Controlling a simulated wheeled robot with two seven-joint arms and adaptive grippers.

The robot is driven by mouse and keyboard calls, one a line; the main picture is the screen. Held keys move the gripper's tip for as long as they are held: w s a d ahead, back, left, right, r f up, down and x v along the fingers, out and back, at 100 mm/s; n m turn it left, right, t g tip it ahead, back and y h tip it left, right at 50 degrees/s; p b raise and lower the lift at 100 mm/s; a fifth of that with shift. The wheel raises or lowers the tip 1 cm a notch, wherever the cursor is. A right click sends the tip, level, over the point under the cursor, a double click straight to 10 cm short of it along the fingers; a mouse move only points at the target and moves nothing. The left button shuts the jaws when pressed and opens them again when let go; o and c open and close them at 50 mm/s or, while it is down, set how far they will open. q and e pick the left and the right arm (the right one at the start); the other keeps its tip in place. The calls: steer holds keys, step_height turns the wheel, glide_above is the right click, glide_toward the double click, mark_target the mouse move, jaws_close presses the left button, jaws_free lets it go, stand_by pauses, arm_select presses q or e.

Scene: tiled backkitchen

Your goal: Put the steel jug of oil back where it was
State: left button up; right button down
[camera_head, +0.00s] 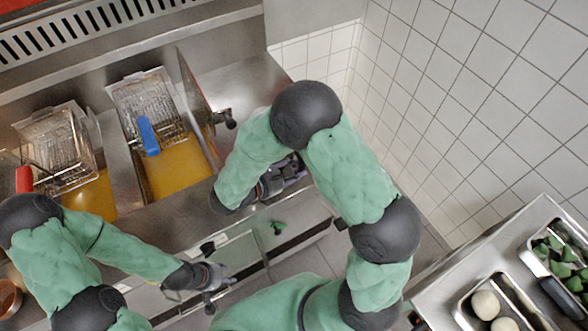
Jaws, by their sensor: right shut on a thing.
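My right gripper (290,174) is over the steel counter strip at the right end of the fryers. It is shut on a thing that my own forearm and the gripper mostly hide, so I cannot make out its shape. I cannot pick out the steel jug clearly anywhere in view. My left gripper (222,292) is in front of the fryer's front edge, low in the view. Its fingers look apart, with nothing between them.
Two fryer wells of yellow oil (178,170) hold wire baskets (146,104), one with a blue handle (148,136), the other with a red one (24,180). Steel counter (240,84) is bare behind my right arm. A tiled wall (450,100) and food trays (545,240) are at right.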

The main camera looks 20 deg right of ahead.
steer(key=shift+f, duration=0.15)
steer(key=c, duration=0.9)
jaws_free()
